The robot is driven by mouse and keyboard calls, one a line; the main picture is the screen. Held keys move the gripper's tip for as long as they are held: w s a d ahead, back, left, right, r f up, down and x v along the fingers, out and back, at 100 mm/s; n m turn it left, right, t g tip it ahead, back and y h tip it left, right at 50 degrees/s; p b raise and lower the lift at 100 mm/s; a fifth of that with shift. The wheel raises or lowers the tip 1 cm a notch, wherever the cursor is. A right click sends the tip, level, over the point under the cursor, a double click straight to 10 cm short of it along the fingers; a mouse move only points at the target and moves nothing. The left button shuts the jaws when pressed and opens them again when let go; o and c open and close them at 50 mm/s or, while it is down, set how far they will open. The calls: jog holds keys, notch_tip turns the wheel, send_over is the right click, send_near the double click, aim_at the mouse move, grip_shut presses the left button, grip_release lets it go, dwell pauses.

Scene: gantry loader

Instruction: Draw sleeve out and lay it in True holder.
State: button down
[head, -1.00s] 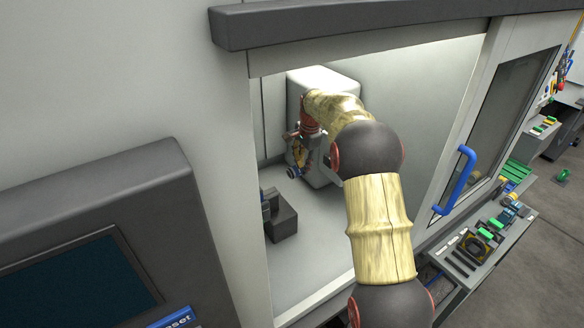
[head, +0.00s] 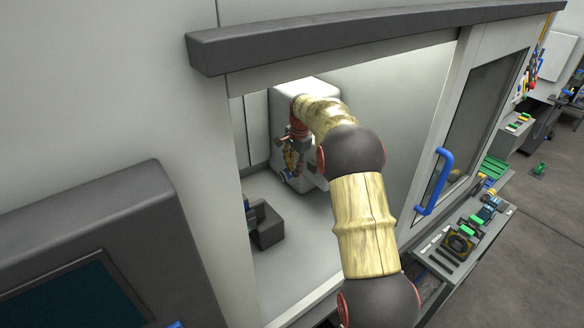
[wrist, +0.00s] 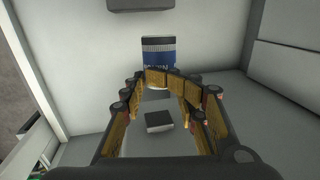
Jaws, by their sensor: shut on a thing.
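My gripper (head: 289,168) is inside the machine enclosure, in front of the pale headstock block (head: 309,92). In the wrist view its orange-padded fingers (wrist: 160,78) close together on a blue sleeve (wrist: 158,52) with a pale lettered band and a dark end. No holder marked True can be read in these frames.
A dark block (head: 267,232) stands on the enclosure floor, below and left of the gripper. The door with its blue handle (head: 436,182) is slid right. Outside is a bench (head: 480,243) with green and yellow items and a dark square fixture (head: 458,245).

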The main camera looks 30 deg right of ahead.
notch_tip(320, 180, up, 7)
jog(key=d+p, duration=0.2)
jog(key=p, duration=0.4)
jog(key=shift+w, duration=0.2)
dwell(0.5)
